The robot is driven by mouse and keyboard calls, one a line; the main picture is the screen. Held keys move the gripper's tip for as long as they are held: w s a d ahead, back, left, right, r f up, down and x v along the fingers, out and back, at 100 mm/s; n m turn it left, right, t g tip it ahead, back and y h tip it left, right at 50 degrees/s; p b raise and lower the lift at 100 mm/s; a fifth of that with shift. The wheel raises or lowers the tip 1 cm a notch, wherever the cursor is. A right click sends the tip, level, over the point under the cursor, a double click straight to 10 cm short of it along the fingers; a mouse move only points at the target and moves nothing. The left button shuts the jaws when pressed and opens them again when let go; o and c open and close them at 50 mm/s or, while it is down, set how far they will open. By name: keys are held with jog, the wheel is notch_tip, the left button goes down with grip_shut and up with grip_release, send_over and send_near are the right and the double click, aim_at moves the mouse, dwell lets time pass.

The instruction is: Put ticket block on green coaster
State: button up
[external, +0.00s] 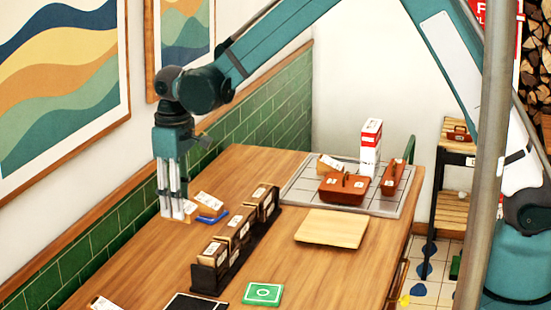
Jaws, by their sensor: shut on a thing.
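The green coaster (263,294) lies flat on the table near the front, with a white square mark on its top and nothing on it. My gripper (173,214) points down at the left side of the table, by the tiled wall. It is shut on a small pale block (190,208), which looks like a ticket block and is partly hidden by the fingers. I cannot tell whether it touches the table. Another white-topped block (209,200) sits just right of it, beside a blue item (213,217).
A dark rack (236,256) with several wooden boxes stands between my gripper and the coaster. A black mat (195,302) and another white-topped block (104,303) are at the front. A wooden board (331,228) and a grey tray (294,190) with brown cases lie further right.

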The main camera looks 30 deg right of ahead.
jog(key=s+d, duration=0.1)
jog(key=s, duration=0.3)
jog(key=s+d+b, duration=0.1)
jog(key=s, duration=0.3)
jog(key=s+d+r+b, duration=0.1)
jog(key=s, duration=0.3)
jog(key=shift+d, duration=0.4)
jog(key=b, duration=0.3)
send_over(261, 292)
jog(key=shift+f, duration=0.5)
jog(key=shift+f, duration=2.9)
jog(key=shift+f, duration=0.1)
jog(key=shift+f+b, duration=0.4)
jog(key=shift+f, duration=1.6)
jog(key=shift+f, duration=0.2)
